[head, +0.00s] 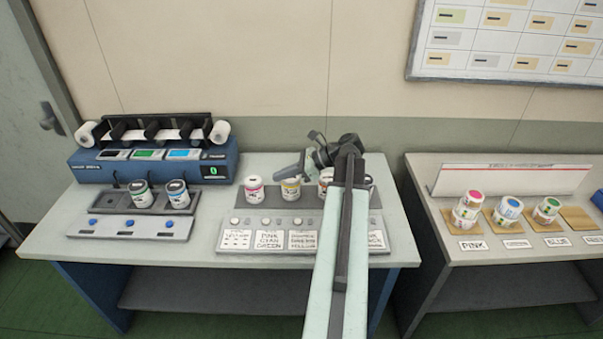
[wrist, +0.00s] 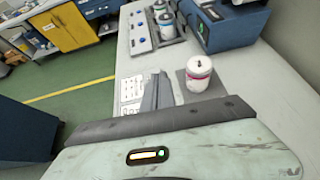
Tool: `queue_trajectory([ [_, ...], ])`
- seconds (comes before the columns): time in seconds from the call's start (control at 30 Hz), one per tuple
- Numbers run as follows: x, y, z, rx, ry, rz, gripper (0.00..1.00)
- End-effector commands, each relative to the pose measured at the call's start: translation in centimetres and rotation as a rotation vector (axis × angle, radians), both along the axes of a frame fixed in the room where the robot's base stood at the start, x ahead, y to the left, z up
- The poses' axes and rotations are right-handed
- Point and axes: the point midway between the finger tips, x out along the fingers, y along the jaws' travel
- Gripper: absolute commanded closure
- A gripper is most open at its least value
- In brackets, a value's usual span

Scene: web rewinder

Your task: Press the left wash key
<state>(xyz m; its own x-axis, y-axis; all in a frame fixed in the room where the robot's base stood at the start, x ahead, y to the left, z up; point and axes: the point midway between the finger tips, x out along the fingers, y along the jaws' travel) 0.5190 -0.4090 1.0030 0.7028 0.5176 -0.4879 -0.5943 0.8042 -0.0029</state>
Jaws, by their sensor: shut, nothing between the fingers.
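Three blue keys sit in a row on the light panel (head: 150,228) before the blue machine: a left one (head: 93,221), a middle one (head: 129,222) and a right one (head: 169,223). No wash label is readable on them. The panel also shows at the top of the wrist view (wrist: 133,33). My gripper (head: 277,178) is shut and empty. It is raised over the right-hand jar tray, well to the right of the blue keys and touching none of them.
Two jars (head: 139,193) (head: 178,194) stand in the tray behind the blue keys. A pink-marked jar (head: 254,190) and a yellow-marked jar (head: 291,189) stand near my gripper. The blue machine (head: 90,172) is at the back left. My arm hides part of the right-hand panel.

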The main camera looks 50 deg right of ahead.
Motion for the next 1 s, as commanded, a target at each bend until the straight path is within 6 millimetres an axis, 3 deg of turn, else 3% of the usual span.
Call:
queue_trajectory([
  [0.27,4.4,6.6,-1.9,-0.026,0.018,0.135,1.0],
  [0.47,7.4,13.0,-3.8,-0.069,0.036,0.264,1.0],
  [0.57,9.0,17.8,-5.4,-0.111,0.046,0.363,1.0],
  [0.73,10.7,28.7,-9.5,-0.262,0.052,0.623,1.0],
  [0.9,9.7,38.6,-14.2,-0.504,0.011,0.958,1.0],
  [1.0,8.0,43.1,-17.2,-0.702,-0.054,1.211,1.0],
])
